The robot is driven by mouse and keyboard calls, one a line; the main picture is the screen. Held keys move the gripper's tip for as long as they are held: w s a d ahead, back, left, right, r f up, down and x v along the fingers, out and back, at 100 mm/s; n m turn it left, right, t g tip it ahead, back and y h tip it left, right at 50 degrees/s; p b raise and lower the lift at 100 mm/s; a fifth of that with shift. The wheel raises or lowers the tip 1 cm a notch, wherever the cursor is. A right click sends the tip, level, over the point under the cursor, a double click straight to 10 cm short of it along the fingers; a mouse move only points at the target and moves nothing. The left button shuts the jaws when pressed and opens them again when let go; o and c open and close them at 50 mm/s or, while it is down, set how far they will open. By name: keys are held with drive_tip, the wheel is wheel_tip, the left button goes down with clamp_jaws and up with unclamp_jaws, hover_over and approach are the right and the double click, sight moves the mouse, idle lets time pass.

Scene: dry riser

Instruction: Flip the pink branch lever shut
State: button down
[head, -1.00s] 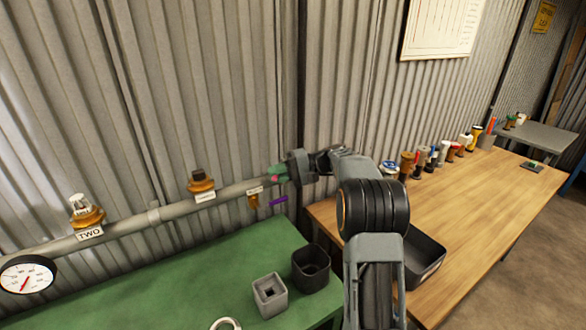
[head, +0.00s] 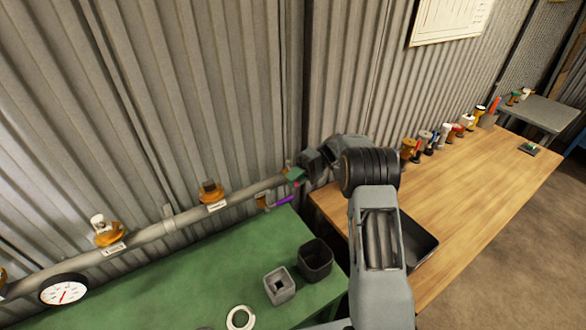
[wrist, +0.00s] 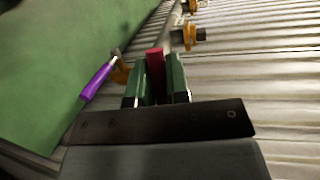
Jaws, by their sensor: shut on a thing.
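The pink branch lever (wrist: 155,72) shows in the wrist view as a reddish-pink bar between the two green fingers of my gripper (wrist: 158,88). My gripper is shut on it. In the head view my gripper (head: 294,175) is at the right end of the grey pipe (head: 160,231). Only a small pink bit of the lever (head: 297,184) shows there; the fingers hide most of it. The lever's own valve body is hard to make out.
A purple lever (head: 284,201) on a brass branch is just below; it also shows in the wrist view (wrist: 97,82). Brass valves (head: 212,196) and a gauge (head: 64,290) sit along the pipe. A green bench (head: 200,275) with square cups (head: 281,285) lies below. Corrugated wall is close behind.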

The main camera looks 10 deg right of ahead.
idle(0.4)
drive_tip(key=c, duration=1.4)
unclamp_jaws()
drive_tip(key=shift+s, duration=0.1)
